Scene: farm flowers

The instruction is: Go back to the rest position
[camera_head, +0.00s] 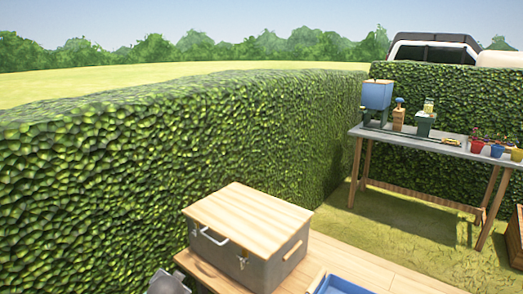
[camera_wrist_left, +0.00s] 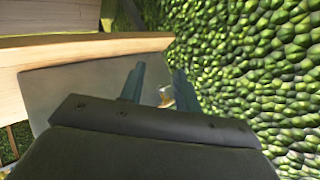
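My left gripper (camera_wrist_left: 158,80) is open in the left wrist view, its two dark fingers apart with nothing held between them. Past the fingers is the grey side of a box (camera_wrist_left: 85,85) with a wooden lid (camera_wrist_left: 100,47). A small metal latch shows in the gap between the fingers. I cannot tell whether the fingers touch the box. In the head view the grey box (camera_head: 258,268) stands closed, with a metal handle on its side. A grey part at the bottom edge, left of the box, looks like my left arm. My right gripper is not in view.
The box stands on a wooden table (camera_head: 372,268) beside a blue tray (camera_head: 340,284), cut off by the bottom edge. A tall hedge (camera_head: 110,170) runs close along the left. A grey-topped workbench (camera_head: 440,146) with pots and a blue container (camera_head: 377,94) stands farther back right.

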